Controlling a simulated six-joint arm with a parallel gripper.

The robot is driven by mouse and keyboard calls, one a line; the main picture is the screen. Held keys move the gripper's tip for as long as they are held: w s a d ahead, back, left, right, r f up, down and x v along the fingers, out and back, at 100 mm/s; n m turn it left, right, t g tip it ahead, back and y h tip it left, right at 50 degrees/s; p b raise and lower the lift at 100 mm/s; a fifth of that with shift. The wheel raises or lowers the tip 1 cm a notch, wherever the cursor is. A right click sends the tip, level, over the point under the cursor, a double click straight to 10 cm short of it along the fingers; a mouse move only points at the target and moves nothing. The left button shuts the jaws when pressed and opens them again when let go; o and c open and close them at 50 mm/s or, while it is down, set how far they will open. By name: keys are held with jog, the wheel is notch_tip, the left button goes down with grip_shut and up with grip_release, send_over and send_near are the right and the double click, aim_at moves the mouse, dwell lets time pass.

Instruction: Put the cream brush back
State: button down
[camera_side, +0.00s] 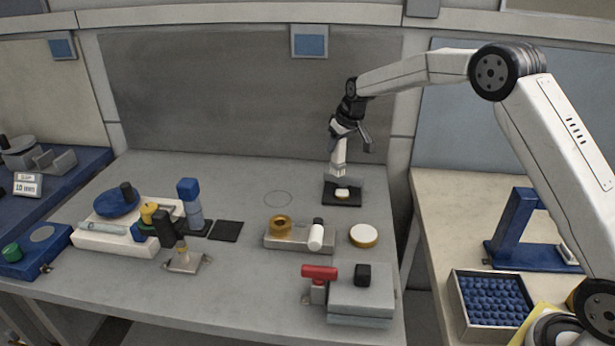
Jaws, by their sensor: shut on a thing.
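My gripper (343,136) is at the back right of the grey bench, pointing down. It is shut on the cream brush (339,155), which hangs about upright below the jaws. The brush's lower end is just above or at a small dark stand (327,200) with a back plate. A small cream oval piece (342,193) shows on this stand. I cannot tell whether the brush touches the stand or that piece.
A grey tray (270,243) with a brass ring and a white cylinder stands in front, beside a round cream-topped disc (363,235). A grey block with a red-handled clamp (320,272) is at the front. A white fixture (95,238) stands left. The back middle is clear.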

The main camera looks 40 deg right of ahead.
jog(key=s+a+n+y, duration=0.1)
jog(key=s+a+n, duration=0.2)
jog(key=a, duration=0.8)
jog(key=s+a+f+n+g+y, duration=0.1)
jog(key=s+a+n, duration=0.2)
jog(key=s+a, duration=0.4)
jog(key=s+a+n+y, duration=0.1)
jog(key=s+a, duration=0.4)
jog(key=a, duration=1.2)
jog(key=shift+f+n, duration=0.25)
jog(key=shift+n, duration=0.65)
notch_tip(320, 180, down, 6)
jog(key=shift+f, duration=0.55)
jog(key=shift+c, duration=1)
grip_release()
